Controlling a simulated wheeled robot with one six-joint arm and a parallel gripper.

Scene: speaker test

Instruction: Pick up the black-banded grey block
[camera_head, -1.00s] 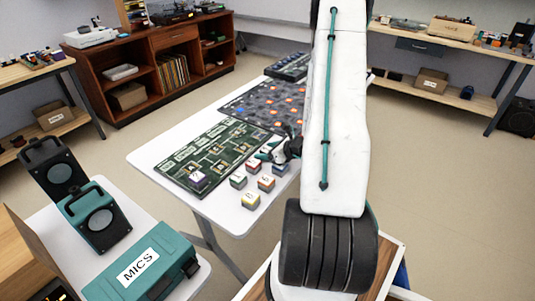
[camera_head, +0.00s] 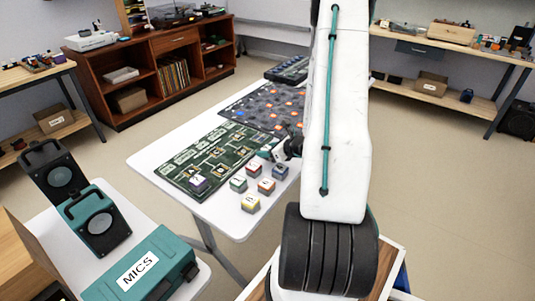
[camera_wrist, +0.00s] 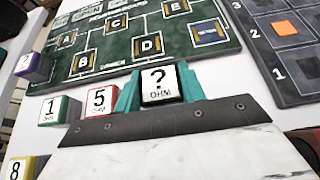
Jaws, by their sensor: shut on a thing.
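The black-banded grey block (camera_wrist: 158,80), with a white top marked "? OHM", sits between the teal fingers of my gripper (camera_wrist: 160,92) in the wrist view. The fingers are shut on its two sides. In the head view my gripper (camera_head: 270,154) is over the white table by the green board's right edge, and the held block is not clear there. I cannot tell for sure how far it is above the table.
A red block (camera_wrist: 99,101), a green block (camera_wrist: 52,109) and a yellow block (camera_wrist: 17,170) stand left of my gripper. A purple block (camera_wrist: 33,67) is at the green circuit board (camera_wrist: 120,42). A dark grid board (camera_wrist: 280,50) lies at right.

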